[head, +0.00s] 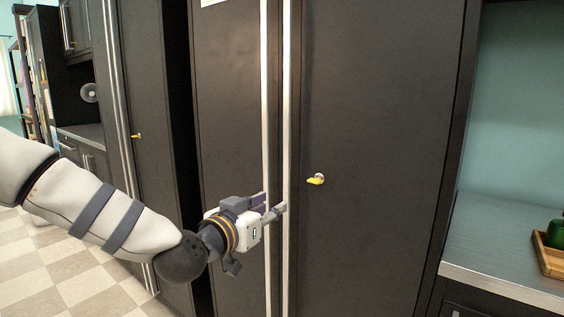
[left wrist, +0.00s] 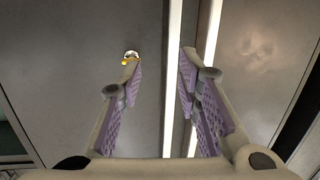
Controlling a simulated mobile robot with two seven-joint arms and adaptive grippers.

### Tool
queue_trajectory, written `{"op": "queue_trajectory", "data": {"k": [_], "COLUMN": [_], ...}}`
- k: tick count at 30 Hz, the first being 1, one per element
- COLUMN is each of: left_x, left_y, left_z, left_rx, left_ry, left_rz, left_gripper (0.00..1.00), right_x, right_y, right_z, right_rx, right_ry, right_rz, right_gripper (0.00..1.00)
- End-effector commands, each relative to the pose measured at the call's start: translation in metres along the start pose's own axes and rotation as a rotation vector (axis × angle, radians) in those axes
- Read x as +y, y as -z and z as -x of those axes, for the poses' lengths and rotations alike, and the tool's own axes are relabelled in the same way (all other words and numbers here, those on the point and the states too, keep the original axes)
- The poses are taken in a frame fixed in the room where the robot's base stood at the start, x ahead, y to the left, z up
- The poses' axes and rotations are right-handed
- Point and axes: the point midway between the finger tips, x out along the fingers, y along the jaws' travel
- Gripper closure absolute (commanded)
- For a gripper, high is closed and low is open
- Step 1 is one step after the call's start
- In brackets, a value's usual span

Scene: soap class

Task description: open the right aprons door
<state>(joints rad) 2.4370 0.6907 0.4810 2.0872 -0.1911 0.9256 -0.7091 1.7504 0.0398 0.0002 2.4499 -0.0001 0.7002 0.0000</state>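The right door (head: 380,130) of a tall dark cabinet appears shut, beside the left door (head: 230,110). A pale vertical handle strip (head: 287,90) runs along its inner edge, next to the left door's strip (head: 264,90). A yellow key (head: 316,180) sits in its lock and also shows in the left wrist view (left wrist: 128,60). My left gripper (head: 277,208) is at the strips below key height. In the left wrist view its purple-padded fingers (left wrist: 160,63) are apart, with the right door's strip (left wrist: 172,40) between them in the picture. Contact cannot be told. My right gripper is out of view.
A grey counter (head: 480,225) with a wooden tray (head: 550,258) and green item stands to the right. Another dark cabinet with a yellow key (head: 136,135) is at left. Checkered floor (head: 75,275) is open at lower left.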

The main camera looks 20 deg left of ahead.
Motion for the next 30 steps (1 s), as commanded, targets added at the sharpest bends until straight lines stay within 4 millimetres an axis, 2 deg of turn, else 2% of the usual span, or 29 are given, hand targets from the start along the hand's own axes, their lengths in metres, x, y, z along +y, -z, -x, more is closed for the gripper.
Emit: {"op": "queue_trajectory", "data": {"k": [1,2,5,8,15,18,23,30], "left_x": [-0.007,-0.010,-0.015,-0.015,-0.018,-0.018,-0.018,-0.018], "left_y": [0.025,0.036,0.051,0.051,0.047,0.050,0.057,0.062], "left_z": [0.000,0.000,-0.004,-0.020,-0.084,-0.103,-0.119,-0.121], "left_rx": [0.055,0.078,0.112,0.111,0.097,0.098,0.103,0.108], "left_ry": [0.016,0.022,0.034,0.034,0.034,0.033,0.032,0.032], "left_rz": [-0.009,-0.014,-0.025,-0.027,-0.022,-0.022,-0.023,-0.024], "left_gripper": [0.69,0.69,0.69,0.69,0.69,0.69,0.69,0.69], "right_x": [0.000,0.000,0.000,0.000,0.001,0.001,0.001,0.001], "right_y": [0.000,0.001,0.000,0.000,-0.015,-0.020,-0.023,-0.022], "right_z": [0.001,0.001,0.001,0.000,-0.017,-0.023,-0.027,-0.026], "right_rx": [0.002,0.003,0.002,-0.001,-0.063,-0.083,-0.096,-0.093], "right_ry": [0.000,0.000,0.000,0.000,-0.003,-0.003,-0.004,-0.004], "right_rz": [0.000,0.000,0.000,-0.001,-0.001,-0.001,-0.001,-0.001], "right_gripper": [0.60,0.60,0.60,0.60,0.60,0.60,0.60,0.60]}}
